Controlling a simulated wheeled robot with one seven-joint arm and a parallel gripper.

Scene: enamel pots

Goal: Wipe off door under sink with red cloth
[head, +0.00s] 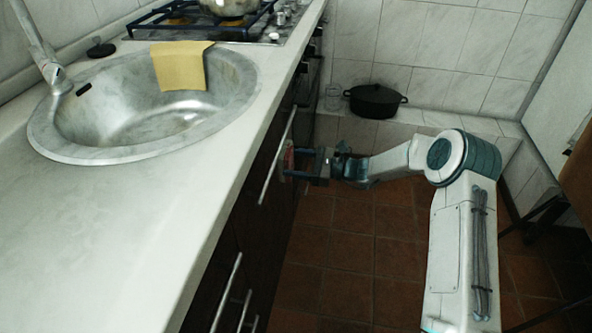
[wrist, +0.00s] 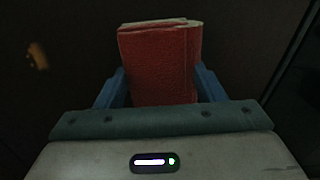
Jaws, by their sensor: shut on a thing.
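My gripper (head: 304,163) is at the dark cabinet door (head: 262,208) below the counter, next to a long metal handle. In the wrist view, my gripper (wrist: 161,90) is shut on the folded red cloth (wrist: 158,62), which sits between its two blue fingers. An orange-brown spot (wrist: 37,56) shows on the dark surface to the left in the wrist view. The sink (head: 140,120) is set in the counter above.
A yellow cloth (head: 181,66) hangs over the sink's rim. The bar handle (head: 277,157) stands out from the door beside my gripper. The tiled floor (head: 345,240) is clear.

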